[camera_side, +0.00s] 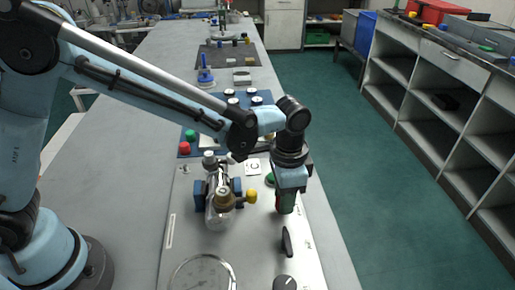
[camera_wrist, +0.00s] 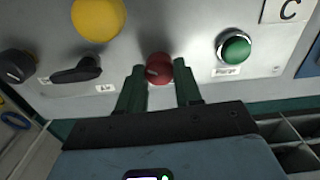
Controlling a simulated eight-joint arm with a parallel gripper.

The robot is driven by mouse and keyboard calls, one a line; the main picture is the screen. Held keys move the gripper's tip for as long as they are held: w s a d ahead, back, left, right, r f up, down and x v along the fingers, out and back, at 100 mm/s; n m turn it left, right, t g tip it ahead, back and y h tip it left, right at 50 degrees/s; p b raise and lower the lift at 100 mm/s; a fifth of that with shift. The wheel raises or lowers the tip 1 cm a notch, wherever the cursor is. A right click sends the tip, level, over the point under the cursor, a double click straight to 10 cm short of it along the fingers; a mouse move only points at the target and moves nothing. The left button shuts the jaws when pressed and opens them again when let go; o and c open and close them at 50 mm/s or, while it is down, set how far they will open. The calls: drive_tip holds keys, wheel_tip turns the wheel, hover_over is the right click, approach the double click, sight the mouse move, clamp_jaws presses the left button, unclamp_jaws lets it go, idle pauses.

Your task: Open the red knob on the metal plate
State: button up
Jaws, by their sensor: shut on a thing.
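The red knob (camera_wrist: 159,68) sits on the metal plate (camera_wrist: 190,25), between the two dark green fingers of my gripper (camera_wrist: 160,82) in the wrist view. The fingers are shut on the knob, one at each side of it. In the side view my gripper (camera_side: 286,203) points down at the right part of the metal plate (camera_side: 255,262). There the fingers hide most of the knob, and only a little red shows between them.
Near the red knob are a green button (camera_wrist: 235,47), a yellow knob (camera_wrist: 98,18) and a black lever handle (camera_wrist: 77,70). A black knob (camera_wrist: 16,66) lies farther left. A round gauge (camera_side: 202,274) is at the plate's near end. The floor to the right is clear.

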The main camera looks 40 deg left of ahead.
drive_tip(key=shift+n, duration=2)
drive_tip(key=o, duration=1)
drive_tip(key=shift+o, duration=0.2)
drive_tip(key=shift+r, duration=0.1)
wheel_tip(320, 180, up, 12)
